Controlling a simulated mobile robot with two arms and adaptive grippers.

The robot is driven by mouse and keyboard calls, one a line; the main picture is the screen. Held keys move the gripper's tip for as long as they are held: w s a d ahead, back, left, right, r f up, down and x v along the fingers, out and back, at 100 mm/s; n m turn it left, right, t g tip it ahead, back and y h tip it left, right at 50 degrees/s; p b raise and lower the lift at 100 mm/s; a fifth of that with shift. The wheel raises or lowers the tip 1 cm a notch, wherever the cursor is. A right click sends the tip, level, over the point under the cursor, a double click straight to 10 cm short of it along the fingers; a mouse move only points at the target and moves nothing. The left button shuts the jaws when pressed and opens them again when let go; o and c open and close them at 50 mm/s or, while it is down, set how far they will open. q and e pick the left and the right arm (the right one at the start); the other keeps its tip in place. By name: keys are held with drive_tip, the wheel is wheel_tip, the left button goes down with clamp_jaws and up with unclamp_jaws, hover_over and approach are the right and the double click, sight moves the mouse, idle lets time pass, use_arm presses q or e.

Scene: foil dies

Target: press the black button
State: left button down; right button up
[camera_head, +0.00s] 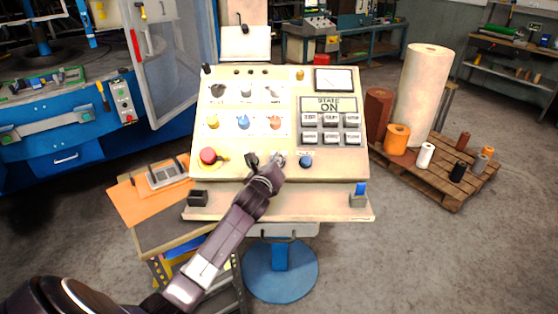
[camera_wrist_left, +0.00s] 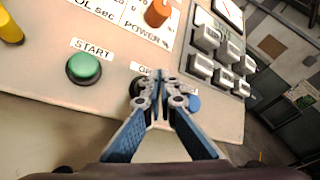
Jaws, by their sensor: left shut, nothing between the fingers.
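The control panel (camera_head: 235,135) stands in front of me with a sloped cream face. The black button (camera_wrist_left: 136,87) shows only in part in the left wrist view, as a dark round edge behind my left fingers. In the head view my arm and gripper cover that spot. My left gripper (camera_head: 277,160) is over the panel's lower row; in the left wrist view its fingertips (camera_wrist_left: 161,77) are together and empty, overlapping the button in the picture. I cannot tell whether they touch it. My right gripper is not in view.
A green START button (camera_wrist_left: 83,68) is left of the fingers. A blue button (camera_head: 305,161) is on the right. A red mushroom button (camera_head: 208,155) sits at the panel's lower left. Several knobs and grey keys (camera_head: 331,127) are above. A pallet (camera_head: 440,185) with rolls stands right.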

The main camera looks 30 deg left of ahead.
use_arm(q)
drive_tip(key=shift+w+f, duration=0.1)
drive_tip(key=shift+f, duration=0.05)
drive_tip(key=shift+w+a+f, duration=0.15)
drive_tip(key=shift+f, duration=0.05)
drive_tip(key=shift+w+a+f+b, duration=0.15)
drive_tip(key=shift+w+f+b, duration=0.05)
drive_tip(key=shift+f+b, duration=0.3)
idle(1.0)
drive_tip(key=shift+s+d+r+p, duration=0.3)
drive_tip(key=shift+s+r+p, duration=0.15)
drive_tip(key=shift+r+p, duration=0.5)
drive_tip(key=shift+f, duration=0.1)
drive_tip(key=r+p, duration=0.1)
drive_tip(key=s+d+r+p, duration=0.1)
drive_tip(key=p, duration=0.1)
drive_tip(key=s+r+p, duration=0.1)
drive_tip(key=r+p, duration=0.1)
drive_tip(key=shift+s+d, duration=0.2)
drive_tip(key=shift+d, duration=0.05)
